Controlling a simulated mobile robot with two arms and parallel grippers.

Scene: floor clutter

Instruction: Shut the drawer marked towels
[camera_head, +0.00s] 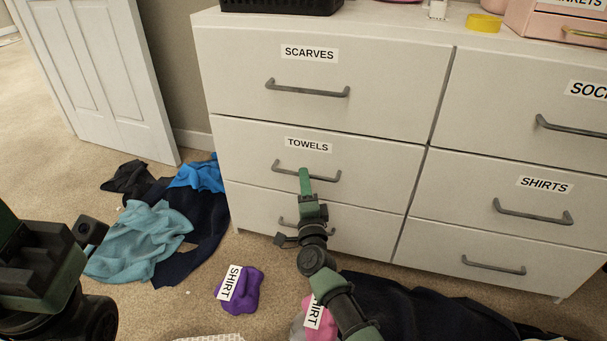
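The drawer marked TOWELS (245,150) is the middle drawer in the left column of a white dresser. Its front looks about level with the drawers around it; I see no clear gap. Its grey bar handle (325,178) is partly covered by my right gripper (305,173). The gripper's green fingertips point up at the handle's middle, at or just before the drawer front; I cannot tell if they touch. The fingers show as one narrow strip, with nothing seen held. My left gripper (45,260) is at the lower left, dark and partly cut off, away from the dresser.
The SCARVES drawer (230,65) is above, and the SHIRTS drawer (450,185) is to the right. Teal cloth (140,240), blue cloth (200,175), a purple shirt (240,290) and a pink shirt (320,325) lie on the carpet. A white door (95,70) stands left.

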